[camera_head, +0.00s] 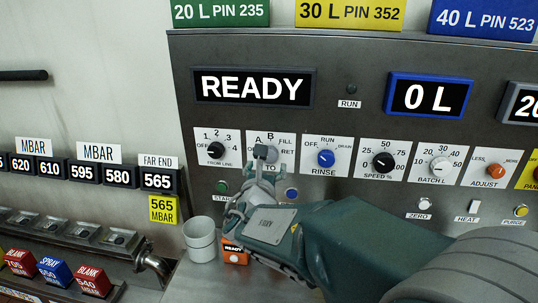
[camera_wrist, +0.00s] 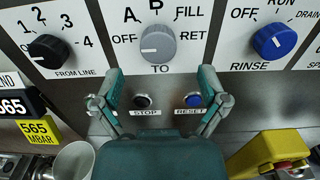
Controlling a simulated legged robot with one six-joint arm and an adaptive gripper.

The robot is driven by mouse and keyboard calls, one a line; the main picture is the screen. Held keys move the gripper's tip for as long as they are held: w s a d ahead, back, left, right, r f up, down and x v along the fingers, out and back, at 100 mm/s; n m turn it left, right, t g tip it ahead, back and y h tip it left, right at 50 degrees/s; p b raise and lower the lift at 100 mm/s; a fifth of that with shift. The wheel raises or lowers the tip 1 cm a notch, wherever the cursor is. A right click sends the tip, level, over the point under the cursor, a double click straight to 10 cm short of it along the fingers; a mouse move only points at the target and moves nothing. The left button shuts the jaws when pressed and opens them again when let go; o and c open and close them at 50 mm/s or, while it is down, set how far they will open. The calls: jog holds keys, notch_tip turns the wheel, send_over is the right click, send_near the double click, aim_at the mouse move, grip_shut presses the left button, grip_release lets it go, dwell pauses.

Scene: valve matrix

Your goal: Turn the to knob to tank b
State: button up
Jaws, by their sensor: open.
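The TO knob (camera_wrist: 158,46) is a grey round dial on a white plate marked OFF, A, B, FILL and RET. Its pale pointer line is on the left, toward OFF. In the head view the knob (camera_head: 265,153) shows just beyond my fingers, partly covered. My gripper (camera_wrist: 160,80) is open and empty, its two green-grey fingers spread below the knob, either side of its lower edge. I cannot tell whether they touch the panel. In the head view my gripper (camera_head: 262,172) covers the lower part of the TO plate.
The black FROM LINE knob (camera_wrist: 48,51) is on the left and the blue RINSE knob (camera_wrist: 274,41) on the right. The STOP button (camera_wrist: 142,101) and blue RESET button (camera_wrist: 193,100) lie between my fingers in view. A grey cup (camera_head: 200,240) and an orange-black block (camera_head: 235,252) stand below.

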aim_at(269, 155)
jog(key=w, duration=0.5)
jog(key=shift+w+d, duration=0.35)
jog(key=shift+d, duration=0.05)
jog(key=c, duration=1.1)
